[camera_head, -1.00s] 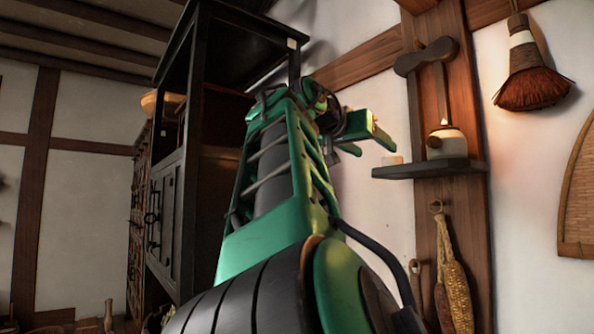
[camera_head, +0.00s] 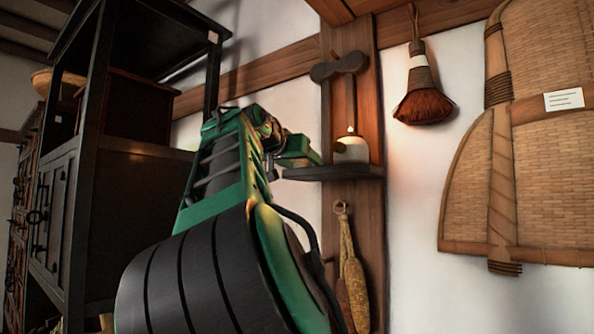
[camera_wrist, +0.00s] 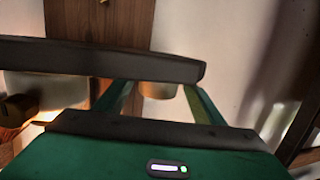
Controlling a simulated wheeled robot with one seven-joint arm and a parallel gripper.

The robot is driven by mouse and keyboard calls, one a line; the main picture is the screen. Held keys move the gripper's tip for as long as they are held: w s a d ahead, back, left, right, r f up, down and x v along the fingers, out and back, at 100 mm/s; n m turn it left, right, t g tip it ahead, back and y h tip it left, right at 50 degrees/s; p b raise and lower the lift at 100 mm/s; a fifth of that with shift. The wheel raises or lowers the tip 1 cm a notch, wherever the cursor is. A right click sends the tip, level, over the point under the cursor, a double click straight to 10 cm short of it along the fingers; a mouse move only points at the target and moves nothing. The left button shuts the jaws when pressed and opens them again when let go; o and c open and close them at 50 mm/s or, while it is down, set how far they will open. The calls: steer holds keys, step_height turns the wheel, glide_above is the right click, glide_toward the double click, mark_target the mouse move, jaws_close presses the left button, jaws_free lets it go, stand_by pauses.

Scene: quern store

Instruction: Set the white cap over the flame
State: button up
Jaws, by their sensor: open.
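The white lamp pot (camera_head: 351,151) stands on the right part of a small dark wall shelf (camera_head: 335,173), with a small flame (camera_head: 350,130) at its top. My gripper (camera_head: 308,153) is at the shelf's left end, and the white cap is hidden behind it in the head view. The wrist view looks upside down. There the pale cap (camera_wrist: 158,90) shows between the two green fingers of my open gripper (camera_wrist: 157,98), with gaps not clearly visible. The lamp pot (camera_wrist: 50,88) is to the left, with a warm glow near it.
A dark wooden bracket (camera_head: 338,66) juts from the wall post above the flame. Corn cobs (camera_head: 352,270) hang below the shelf. A brush (camera_head: 422,95) and woven tray (camera_head: 530,170) hang at right. A tall dark cabinet (camera_head: 105,190) stands left.

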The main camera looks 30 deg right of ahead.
steer(key=c, duration=1.2)
steer(key=shift+r, duration=0.15)
steer(key=shift+c, duration=0.2)
